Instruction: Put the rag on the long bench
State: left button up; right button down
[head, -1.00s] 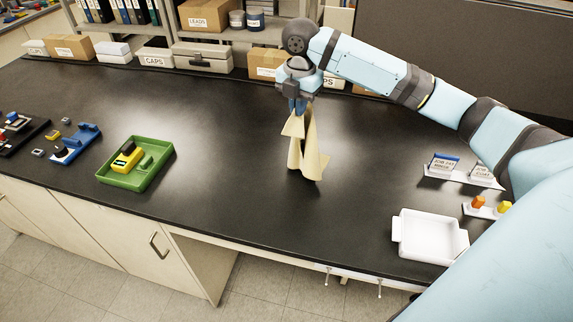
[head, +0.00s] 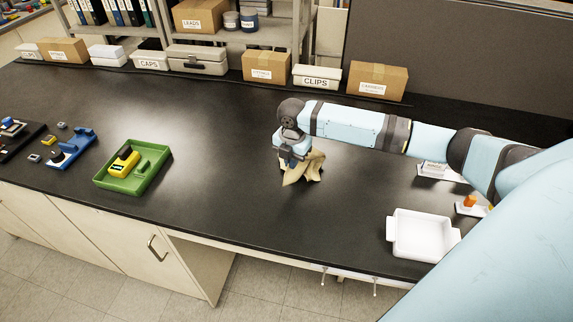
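The rag (head: 305,173) is a cream cloth, bunched in loose folds with its lower part resting on the long black bench (head: 225,180), near the middle. My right gripper (head: 291,166) points down into the top of the rag, low over the bench. It appears shut on the cloth, though its fingertips are mostly hidden by the folds and the gripper body. My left gripper is not in view.
A green tray (head: 160,178) with yellow and green parts stands to the left. A white tray (head: 420,235) and small labelled holders (head: 440,172) are at right. Boxes, including a CLIPS box (head: 317,77), line the back. Bench around the rag is clear.

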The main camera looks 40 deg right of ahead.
jog(key=shift+f, duration=0.35)
jog(key=c, duration=0.6)
grip_release()
notch_tip(320, 180, up, 14)
jog(key=shift+f+b, duration=0.1)
jog(key=shift+b, duration=0.7)
jog(key=shift+s, duration=0.1)
